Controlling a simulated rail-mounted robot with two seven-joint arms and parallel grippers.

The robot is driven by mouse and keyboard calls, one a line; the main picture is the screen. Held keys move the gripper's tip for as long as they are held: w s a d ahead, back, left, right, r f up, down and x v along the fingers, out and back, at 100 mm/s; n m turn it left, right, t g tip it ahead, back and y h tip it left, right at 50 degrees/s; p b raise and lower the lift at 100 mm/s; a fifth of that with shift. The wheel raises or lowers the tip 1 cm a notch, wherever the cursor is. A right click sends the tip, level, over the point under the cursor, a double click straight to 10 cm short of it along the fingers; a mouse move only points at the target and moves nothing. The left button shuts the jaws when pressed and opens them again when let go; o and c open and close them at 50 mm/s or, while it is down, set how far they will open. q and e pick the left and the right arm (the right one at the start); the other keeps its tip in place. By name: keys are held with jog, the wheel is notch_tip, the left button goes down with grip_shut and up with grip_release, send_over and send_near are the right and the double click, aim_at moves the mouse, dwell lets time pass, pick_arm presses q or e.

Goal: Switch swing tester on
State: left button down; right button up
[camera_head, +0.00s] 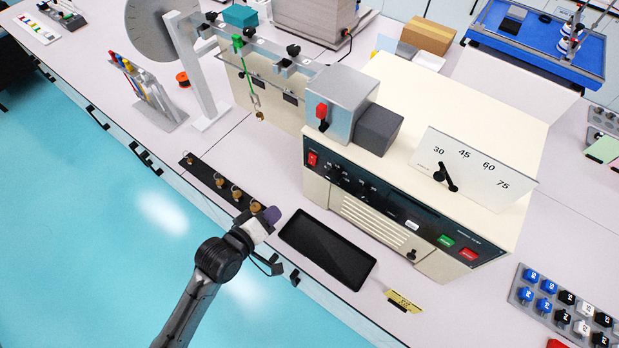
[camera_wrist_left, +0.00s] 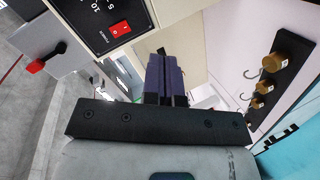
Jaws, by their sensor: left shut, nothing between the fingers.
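The swing tester (camera_head: 440,120) is a cream box with a dark front control panel (camera_head: 385,205). A red power rocker switch (camera_head: 313,159) sits at the panel's left end. The rocker also shows at the top left of the left wrist view (camera_wrist_left: 121,29), beside the word POWER; I cannot tell its position. My left gripper (camera_head: 272,214) is shut and empty, in front of the tester and lower left of the rocker, apart from it. Its purple fingers (camera_wrist_left: 166,74) are together in the left wrist view, right of and below the rocker. My right gripper is not in view.
A black tray (camera_head: 327,248) lies before the tester, right of my left gripper. A dark strip with brass weights (camera_head: 222,183) lies to its upper left. A green button (camera_head: 446,241) and a red button (camera_head: 468,254) are at the panel's right end. A yellow tag (camera_head: 403,301) lies nearby.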

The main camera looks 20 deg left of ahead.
pick_arm(q)
jog(key=r+n+t, duration=0.1)
jog(key=n, duration=0.2)
jog(key=w+r+n+t, duration=0.1)
jog(key=r+n, duration=0.1)
jog(key=n, duration=0.1)
jog(key=shift+a+r, duration=0.15)
jog(key=shift+a, duration=0.05)
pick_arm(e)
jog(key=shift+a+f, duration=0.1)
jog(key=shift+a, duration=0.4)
